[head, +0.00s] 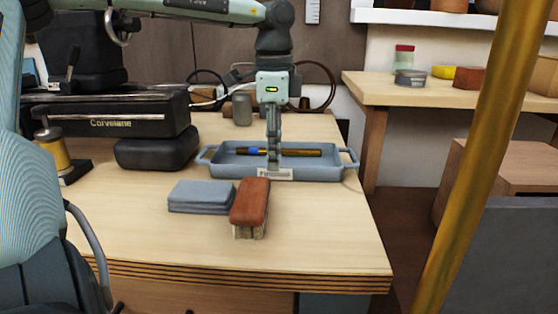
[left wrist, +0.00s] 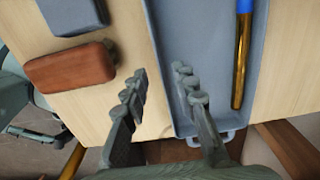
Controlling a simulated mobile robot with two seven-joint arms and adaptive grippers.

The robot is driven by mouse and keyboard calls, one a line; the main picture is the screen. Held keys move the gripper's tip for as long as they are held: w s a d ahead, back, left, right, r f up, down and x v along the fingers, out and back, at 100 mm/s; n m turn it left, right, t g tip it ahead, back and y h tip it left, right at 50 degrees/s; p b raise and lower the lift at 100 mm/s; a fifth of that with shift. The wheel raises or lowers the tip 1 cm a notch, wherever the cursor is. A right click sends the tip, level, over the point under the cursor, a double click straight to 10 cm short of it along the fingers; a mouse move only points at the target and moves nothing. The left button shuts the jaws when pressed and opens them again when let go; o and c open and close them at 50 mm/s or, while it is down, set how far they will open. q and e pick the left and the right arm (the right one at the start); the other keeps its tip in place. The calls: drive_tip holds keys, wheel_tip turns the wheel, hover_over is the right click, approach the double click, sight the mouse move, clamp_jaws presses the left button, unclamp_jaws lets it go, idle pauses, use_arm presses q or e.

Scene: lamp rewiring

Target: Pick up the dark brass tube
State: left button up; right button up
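A dark brass tube (head: 304,153) with a blue band at one end lies in a blue-grey tray (head: 345,172) on the workbench. In the left wrist view the tube (left wrist: 240,65) is along the right side, apart from the fingers. My left gripper (head: 274,166) points down at the tray's near side and hides part of the tube in the head view. In the left wrist view my left gripper (left wrist: 159,72) is open and empty, one finger over the bench and one over the tray (left wrist: 170,50). My right gripper is not in view.
A black machine (head: 110,115) stands at the left. A thick brass pole (head: 485,140) crosses the right foreground. The bench's front right is clear.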

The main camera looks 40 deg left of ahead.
use_arm(q)
drive_tip(key=shift+f, duration=1.25)
clamp_jaws()
drive_tip(key=shift+w, duration=0.1)
